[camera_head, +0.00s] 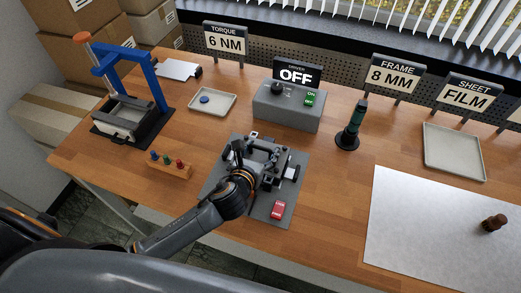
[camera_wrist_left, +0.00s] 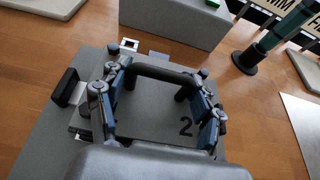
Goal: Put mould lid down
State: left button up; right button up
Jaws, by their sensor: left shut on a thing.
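The mould lid (camera_wrist_left: 155,125) is a grey plate marked "2" with a dark bar handle (camera_wrist_left: 160,76) on top, seen in the left wrist view. My left gripper (camera_wrist_left: 162,82) is shut on the lid, with one finger at each side of the handle. In the head view my left gripper (camera_head: 262,160) is over the grey fixture plate (camera_head: 257,209) at the bench middle, and my wrist hides part of the lid. I cannot tell whether the lid rests on what is under it or is just above it. My right gripper is not in view.
A grey driver box (camera_head: 287,110) reading OFF stands behind the fixture. A dark green driver (camera_head: 352,125) stands upright to the right. A blue-framed press (camera_head: 130,85) is at left, with a wooden bit holder (camera_head: 169,170) nearer. A white sheet (camera_head: 430,230) lies at right.

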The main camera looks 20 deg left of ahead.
pick_arm(q)
jog(key=shift+f, duration=0.1)
jog(key=o, duration=1.6)
jog(key=shift+f, duration=0.1)
jog(key=shift+r, duration=0.3)
jog(key=b+v, duration=0.1)
jog(key=v, duration=1.1)
jog(key=shift+r, duration=0.1)
